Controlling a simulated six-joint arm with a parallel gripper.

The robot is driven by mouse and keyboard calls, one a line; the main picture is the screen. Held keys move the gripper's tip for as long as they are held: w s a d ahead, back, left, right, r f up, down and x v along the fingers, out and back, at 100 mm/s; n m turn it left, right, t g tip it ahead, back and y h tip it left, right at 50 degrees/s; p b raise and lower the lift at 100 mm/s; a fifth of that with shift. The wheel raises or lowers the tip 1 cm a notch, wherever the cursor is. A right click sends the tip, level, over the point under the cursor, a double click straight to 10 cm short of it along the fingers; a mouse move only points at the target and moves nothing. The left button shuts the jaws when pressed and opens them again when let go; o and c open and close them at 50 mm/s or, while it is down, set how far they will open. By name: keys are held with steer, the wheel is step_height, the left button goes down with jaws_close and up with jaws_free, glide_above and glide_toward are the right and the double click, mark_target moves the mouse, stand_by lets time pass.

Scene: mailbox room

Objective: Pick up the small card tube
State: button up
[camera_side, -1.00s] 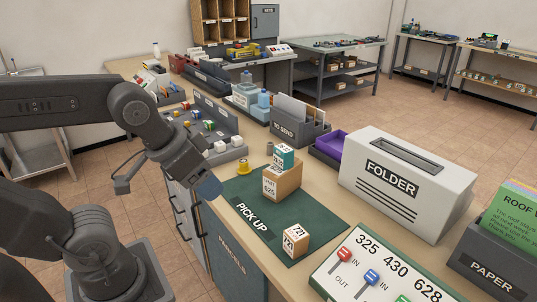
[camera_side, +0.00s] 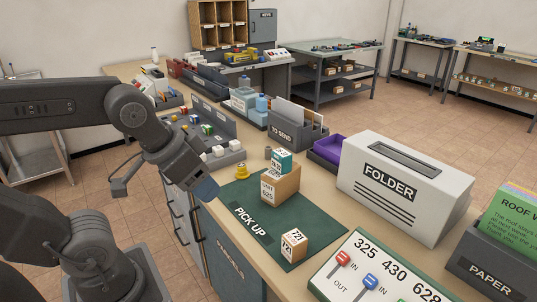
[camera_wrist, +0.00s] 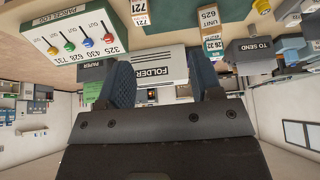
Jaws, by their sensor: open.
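A small brownish cylinder (camera_side: 268,153), which looks like the card tube, stands just behind the stacked boxes near the back edge of the green PICK UP mat (camera_side: 262,233). It is partly hidden and too small to be sure of. A teal box (camera_side: 281,161) sits on a brown parcel (camera_side: 281,184) marked 625 on the mat. A small box marked 721 (camera_side: 294,241) stands nearer the front. My gripper (camera_side: 206,188) is over the mat's left edge, apart from all of these. In the wrist view its two fingers (camera_wrist: 163,80) are spread and empty.
A yellow knobbed object (camera_side: 241,170) stands beside the mat's back left corner. The grey FOLDER box (camera_side: 405,185), purple tray (camera_side: 328,146) and TO SEND rack (camera_side: 297,131) line the right and back. A lever panel (camera_side: 373,272) lies in front. The mat's left part is clear.

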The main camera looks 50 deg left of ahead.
steer(key=w+a+r+n+y, duration=0.1)
steer(key=w+a+r+n, duration=0.1)
steer(key=w+a+r, duration=0.4)
steer(key=w+a+r+n+y, duration=0.1)
steer(key=w+r+n+y, duration=0.1)
steer(key=w+r, duration=0.5)
steer(key=n+g+y, duration=0.1)
steer(key=n+y, duration=0.4)
steer(key=n, duration=0.3)
glide_above(269, 148)
steer(key=s+d, duration=0.2)
steer(key=d, duration=0.1)
step_height(269, 148, down, 9)
steer(key=f, duration=2.3)
steer(key=shift+s+f, duration=0.2)
steer(key=shift+s, duration=0.05)
steer(key=shift+w+x, duration=0.15)
steer(key=shift+x, duration=1.75)
steer(key=shift+w+x, duration=0.15)
steer(key=shift+x, duration=1.75)
steer(key=shift+d+r, duration=0.1)
steer(key=shift+r, duration=0.05)
